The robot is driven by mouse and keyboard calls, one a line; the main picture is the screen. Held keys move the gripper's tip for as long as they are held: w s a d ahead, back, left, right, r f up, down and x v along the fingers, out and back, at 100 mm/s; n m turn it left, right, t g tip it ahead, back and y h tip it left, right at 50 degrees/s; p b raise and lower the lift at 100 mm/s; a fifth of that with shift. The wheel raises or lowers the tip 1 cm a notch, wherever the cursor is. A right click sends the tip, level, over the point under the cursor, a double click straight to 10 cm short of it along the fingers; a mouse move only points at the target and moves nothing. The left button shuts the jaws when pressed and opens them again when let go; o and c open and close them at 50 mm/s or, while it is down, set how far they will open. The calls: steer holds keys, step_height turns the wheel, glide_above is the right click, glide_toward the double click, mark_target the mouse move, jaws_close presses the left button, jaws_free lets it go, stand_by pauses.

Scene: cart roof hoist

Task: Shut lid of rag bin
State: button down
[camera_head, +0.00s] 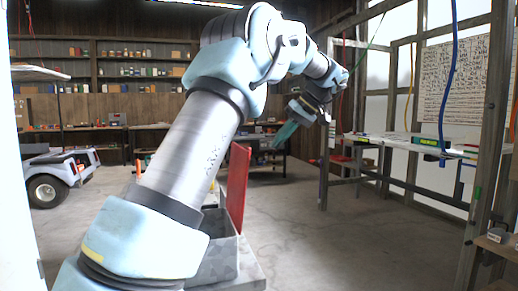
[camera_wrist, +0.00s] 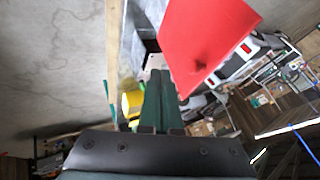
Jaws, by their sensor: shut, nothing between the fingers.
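The rag bin (camera_head: 222,262) is a grey box low in the middle of the head view, partly hidden behind my arm. Its red lid (camera_head: 237,190) stands up nearly vertical, open. In the wrist view the lid (camera_wrist: 208,40) shows as a large red panel with a small red knob, beside the grey bin's edge (camera_wrist: 131,45). My gripper (camera_head: 284,137) is to the right of and higher than the lid in the head view, apart from it. Its green fingers, also in the wrist view (camera_wrist: 156,85), are together and empty. The inside of the bin is mostly hidden.
A yellow object (camera_wrist: 132,103) shows beside the fingers in the wrist view. A white cart (camera_head: 60,175) stands at the left. A wooden frame with a work shelf (camera_head: 420,145) stands at the right. The concrete floor (camera_head: 340,235) between is clear.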

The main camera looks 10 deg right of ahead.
steer(key=a, duration=0.1)
steer(key=a+f, duration=0.1)
steer(key=a, duration=0.3)
steer(key=shift+w+a+f+p, duration=0.15)
steer(key=shift+a+f+p, duration=0.05)
steer(key=shift+f+p, duration=0.15)
